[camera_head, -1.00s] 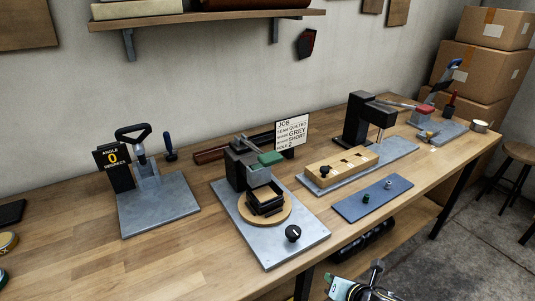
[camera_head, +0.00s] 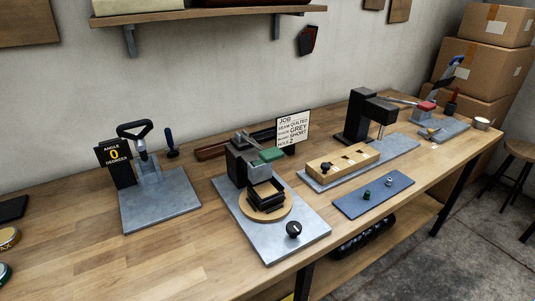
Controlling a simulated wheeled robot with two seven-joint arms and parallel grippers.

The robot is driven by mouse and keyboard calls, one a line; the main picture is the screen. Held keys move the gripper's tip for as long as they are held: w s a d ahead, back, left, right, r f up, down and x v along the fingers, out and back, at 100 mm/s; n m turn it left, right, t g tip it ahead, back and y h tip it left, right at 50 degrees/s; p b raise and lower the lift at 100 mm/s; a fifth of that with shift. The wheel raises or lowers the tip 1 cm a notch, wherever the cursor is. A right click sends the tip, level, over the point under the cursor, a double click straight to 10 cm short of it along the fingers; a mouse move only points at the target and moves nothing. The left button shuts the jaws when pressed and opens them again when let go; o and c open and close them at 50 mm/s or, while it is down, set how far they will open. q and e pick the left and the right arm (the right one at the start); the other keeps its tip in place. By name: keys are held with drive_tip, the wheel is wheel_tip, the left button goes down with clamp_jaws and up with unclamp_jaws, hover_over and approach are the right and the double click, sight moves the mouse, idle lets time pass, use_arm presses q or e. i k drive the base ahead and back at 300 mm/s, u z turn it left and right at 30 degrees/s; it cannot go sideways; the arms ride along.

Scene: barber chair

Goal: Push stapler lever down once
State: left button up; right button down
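Several bench tools with levers stand on the wooden workbench, and I cannot tell for sure which is the stapler. A black press (camera_head: 362,116) at the right has a thin lever reaching right toward a red part (camera_head: 426,106). In the middle, a black tool with a green-topped head (camera_head: 271,155) sits over a round wooden disc (camera_head: 245,206). Neither gripper is in view.
A job card (camera_head: 293,129) stands behind the middle tool. A wooden block (camera_head: 343,161) and a blue-grey plate (camera_head: 374,194) lie right of it. Cardboard boxes (camera_head: 483,63) and a stool (camera_head: 521,153) are at the far right. The bench's front left is mostly clear.

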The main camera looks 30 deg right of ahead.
sight(271, 155)
drive_tip(key=u, duration=2.2)
drive_tip(key=k, duration=1)
drive_tip(key=z, duration=1.55)
drive_tip(key=i, duration=0.5)
drive_tip(key=z, duration=0.05)
